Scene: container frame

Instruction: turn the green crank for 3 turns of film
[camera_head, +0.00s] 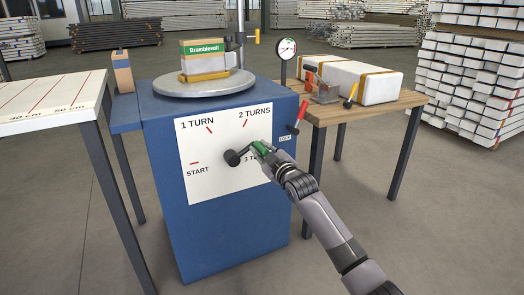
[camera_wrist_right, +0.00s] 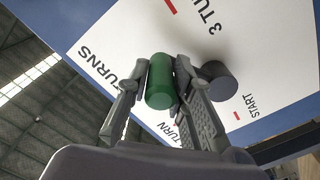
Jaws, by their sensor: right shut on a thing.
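The green crank handle (camera_head: 260,147) is on the front of the blue machine (camera_head: 170,200). Its dark hub (camera_head: 232,158) sits in the middle of a white dial panel (camera_head: 205,185). The crank points right and slightly up, between the 2 TURNS mark and the 3 TURNS label. My right gripper (camera_head: 264,151) is shut on the green handle and partly covers it and the 3 TURNS label. In the right wrist view the green handle (camera_wrist_right: 161,85) lies between the two fingers of my right gripper (camera_wrist_right: 162,80). My left gripper is not in view.
A Bramblevolt pack (camera_head: 203,62) stands on the round turntable (camera_head: 190,84) on top of the machine. A red lever (camera_head: 299,116) and a gauge (camera_head: 287,47) are close by at the right. A wooden table (camera_head: 335,112) holds a white wrapped block (camera_head: 375,86). A measuring table (camera_head: 50,100) stands left.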

